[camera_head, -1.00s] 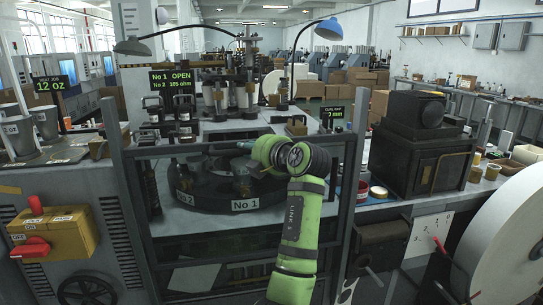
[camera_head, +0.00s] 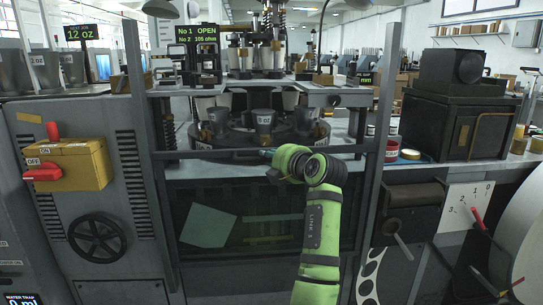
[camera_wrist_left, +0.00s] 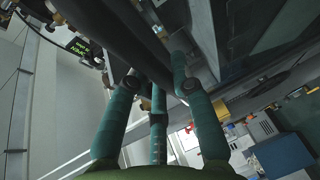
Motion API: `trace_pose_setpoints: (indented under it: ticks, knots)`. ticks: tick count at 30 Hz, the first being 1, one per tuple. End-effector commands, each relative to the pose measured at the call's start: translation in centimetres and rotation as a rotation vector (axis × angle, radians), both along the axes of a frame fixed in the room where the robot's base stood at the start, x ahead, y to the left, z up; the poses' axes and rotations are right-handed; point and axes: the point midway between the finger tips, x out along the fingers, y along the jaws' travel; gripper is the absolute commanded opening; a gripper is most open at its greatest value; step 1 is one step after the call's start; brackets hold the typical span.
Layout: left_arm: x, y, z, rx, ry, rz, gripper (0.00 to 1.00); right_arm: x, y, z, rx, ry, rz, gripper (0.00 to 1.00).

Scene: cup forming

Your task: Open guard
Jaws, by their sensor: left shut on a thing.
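The guard (camera_head: 225,155) is a dark frame across the front of the machine, with a horizontal top bar and a dark panel below it. My left gripper (camera_head: 268,154) is at the middle of that bar, at the end of my green arm; its fingers are mostly hidden in the head view. In the left wrist view the teal fingers of my left gripper (camera_wrist_left: 157,85) close around a dark bar (camera_wrist_left: 115,40) of the guard. My right gripper is not in view.
Cups (camera_head: 264,118) stand on the round turret behind the guard. A yellow switch box (camera_head: 85,165) with red handles and a handwheel (camera_head: 97,235) are at left. A dark machine (camera_head: 455,120) and a lever (camera_head: 402,245) are at right. Dark uprights flank the guard.

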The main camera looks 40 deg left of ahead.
Motion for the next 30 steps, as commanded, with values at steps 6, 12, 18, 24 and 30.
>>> trace_pose_setpoints:
  ticks: [6,12,18,24,30]
  knots:
    - [0.0,0.0,-3.0,-0.005,0.002,0.0,0.0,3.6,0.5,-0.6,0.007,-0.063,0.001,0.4]
    - [0.0,0.0,-3.9,-0.004,0.001,0.0,0.0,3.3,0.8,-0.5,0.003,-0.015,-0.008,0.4]
    - [0.0,0.0,-4.0,-0.003,0.001,0.0,0.0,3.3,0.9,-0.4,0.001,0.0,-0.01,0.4]
    - [0.0,0.0,-4.0,-0.003,0.001,0.0,0.0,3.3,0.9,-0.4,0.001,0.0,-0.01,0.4]
    - [0.0,0.0,-4.0,-0.003,0.001,0.0,0.49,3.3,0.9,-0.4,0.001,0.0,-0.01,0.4]
